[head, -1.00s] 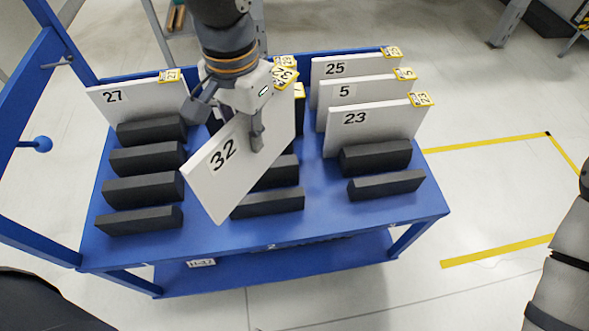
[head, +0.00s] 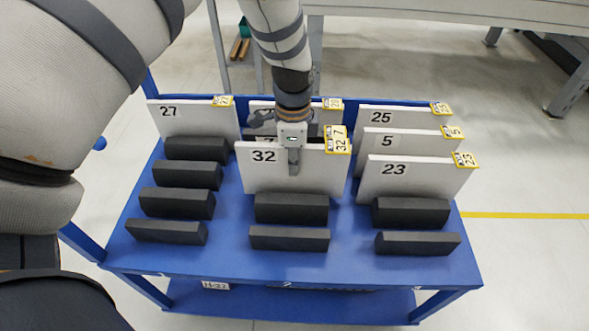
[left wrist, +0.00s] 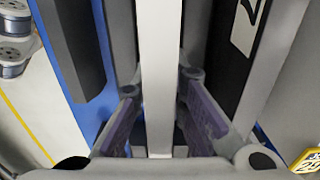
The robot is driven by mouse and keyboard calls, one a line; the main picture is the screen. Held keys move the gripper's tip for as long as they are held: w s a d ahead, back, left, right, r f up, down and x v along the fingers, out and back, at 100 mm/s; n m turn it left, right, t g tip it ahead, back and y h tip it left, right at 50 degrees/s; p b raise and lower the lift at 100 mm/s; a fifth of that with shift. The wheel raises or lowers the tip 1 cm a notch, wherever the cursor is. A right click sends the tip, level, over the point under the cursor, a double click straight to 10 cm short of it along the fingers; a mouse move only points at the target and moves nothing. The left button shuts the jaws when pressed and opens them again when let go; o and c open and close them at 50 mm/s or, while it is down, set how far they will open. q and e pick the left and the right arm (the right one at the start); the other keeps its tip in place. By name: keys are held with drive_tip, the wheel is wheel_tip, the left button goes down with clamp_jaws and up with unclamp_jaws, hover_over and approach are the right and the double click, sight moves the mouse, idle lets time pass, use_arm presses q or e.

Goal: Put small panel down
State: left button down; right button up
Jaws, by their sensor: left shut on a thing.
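The small white panel numbered 32 (head: 325,176) stands upright in the middle column of the blue rack cart (head: 225,245), just behind a black block (head: 291,209). My left gripper (head: 293,162) is shut on its top edge, with one finger showing on its front face. The left wrist view shows the panel's narrow white edge (left wrist: 160,75) between the two purple-padded fingers of the gripper (left wrist: 160,120). The panel's lower edge is hidden behind the black block, so I cannot tell whether it rests on the cart. My right gripper is out of view.
Panel 27 (head: 190,122) stands in the left column. Panels 25 (head: 410,118), 5 (head: 415,143) and 23 (head: 425,180) stand in the right column. Other panels behind panel 32 are partly hidden. Black blocks line the front rows, such as one at front left (head: 166,231).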

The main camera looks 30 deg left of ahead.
use_arm(q)
drive_tip(key=shift+f, duration=1.15)
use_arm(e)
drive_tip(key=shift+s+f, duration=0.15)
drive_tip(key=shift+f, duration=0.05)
use_arm(q)
drive_tip(key=shift+f, duration=0.15)
drive_tip(key=c, duration=1.6)
unclamp_jaws()
drive_tip(key=shift+c, duration=0.2)
